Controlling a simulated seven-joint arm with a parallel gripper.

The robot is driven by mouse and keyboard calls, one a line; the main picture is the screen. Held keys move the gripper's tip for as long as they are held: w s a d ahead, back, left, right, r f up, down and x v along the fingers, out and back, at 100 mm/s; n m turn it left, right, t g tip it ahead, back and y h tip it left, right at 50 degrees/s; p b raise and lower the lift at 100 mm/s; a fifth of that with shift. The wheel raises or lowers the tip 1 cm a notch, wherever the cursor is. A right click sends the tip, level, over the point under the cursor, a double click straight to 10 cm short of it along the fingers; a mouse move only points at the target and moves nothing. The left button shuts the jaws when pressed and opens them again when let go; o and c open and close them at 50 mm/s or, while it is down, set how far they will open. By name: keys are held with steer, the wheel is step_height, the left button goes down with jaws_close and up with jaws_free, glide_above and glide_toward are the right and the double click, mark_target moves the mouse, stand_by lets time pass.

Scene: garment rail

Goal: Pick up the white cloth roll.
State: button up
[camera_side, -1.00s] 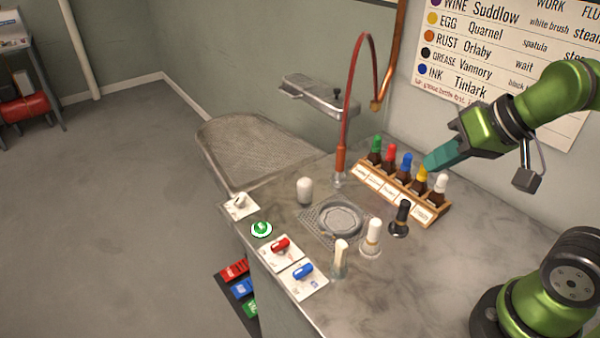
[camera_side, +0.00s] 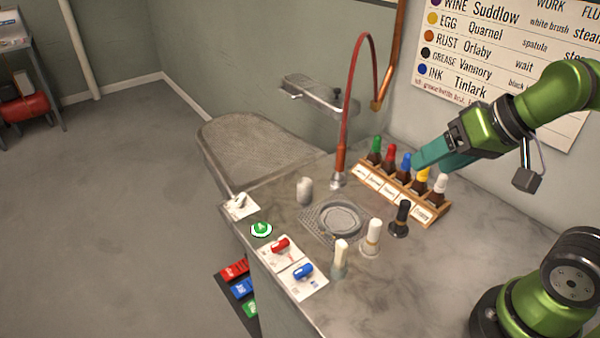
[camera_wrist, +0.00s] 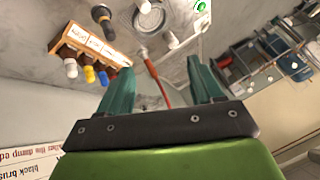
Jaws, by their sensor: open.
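The white cloth roll (camera_side: 304,191) appears to be the short pale upright cylinder on the grey worktop, left of the round drain. In the wrist view it seems to be the white shape (camera_wrist: 170,40) beyond the fingertips. My gripper (camera_side: 430,163) has teal fingers and is up over the bottle rack, to the right of the roll and well apart from it. In the wrist view my gripper (camera_wrist: 160,66) has its two fingers spread with nothing held between them.
A wooden rack (camera_side: 400,193) of bottles with coloured caps stands under my gripper. A red hose (camera_side: 350,100) rises between rack and roll. The round drain (camera_side: 340,219), two pale-topped brushes (camera_side: 371,237) and a black-topped one (camera_side: 401,218) stand nearby. Switch plates line the front edge.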

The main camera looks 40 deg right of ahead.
steer(key=n+g+h, duration=0.2)
steer(key=n+g, duration=0.3)
glide_toward(305, 181)
steer(key=f, duration=0.4)
steer(key=w+f, duration=0.1)
steer(key=f, duration=0.3)
steer(key=w+f, duration=0.1)
steer(key=f, duration=0.3)
steer(key=shift+w+f, duration=0.1)
steer(key=shift+f, duration=0.1)
steer(key=shift+c, duration=0.3)
steer(key=c, duration=1)
